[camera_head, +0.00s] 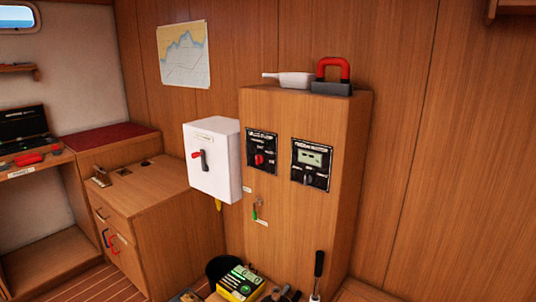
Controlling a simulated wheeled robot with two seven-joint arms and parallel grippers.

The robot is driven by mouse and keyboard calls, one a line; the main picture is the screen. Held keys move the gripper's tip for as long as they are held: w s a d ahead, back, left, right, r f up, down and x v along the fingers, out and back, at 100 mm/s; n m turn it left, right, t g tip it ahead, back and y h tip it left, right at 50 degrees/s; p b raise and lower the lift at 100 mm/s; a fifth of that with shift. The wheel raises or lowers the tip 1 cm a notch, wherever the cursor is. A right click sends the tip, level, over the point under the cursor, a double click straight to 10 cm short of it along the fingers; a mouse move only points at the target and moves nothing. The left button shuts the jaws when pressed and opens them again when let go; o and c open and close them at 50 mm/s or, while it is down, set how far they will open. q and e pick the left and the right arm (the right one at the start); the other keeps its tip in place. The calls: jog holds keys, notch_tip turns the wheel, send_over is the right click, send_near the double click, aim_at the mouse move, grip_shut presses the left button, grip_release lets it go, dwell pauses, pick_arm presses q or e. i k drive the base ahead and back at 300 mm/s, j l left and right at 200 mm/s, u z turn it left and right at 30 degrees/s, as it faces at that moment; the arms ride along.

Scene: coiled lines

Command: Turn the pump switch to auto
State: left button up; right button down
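A wooden cabinet (290,225) stands in the middle of the view. Its front carries a black panel with a red knob (259,160) and, to the right, a black panel with a small display (312,155) and a dark knob (307,180) under it. The lettering is too small to read, so I cannot tell which is the pump switch or where either knob points. A white box (213,170) with a red and black handle (203,160) sits at the cabinet's left. Neither of my grippers is in view.
A white bottle (290,79) and a black item with a red handle (333,78) lie on top of the cabinet. A small key-like item (256,209) hangs on its front. A black bucket (222,268) and a yellow-green box (240,284) stand low in front.

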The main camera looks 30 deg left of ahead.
aim_at(259, 159)
jog(key=u, duration=1.1)
jog(key=i+j, duration=0.35)
jog(key=j, duration=0.15)
jog(key=z, duration=0.05)
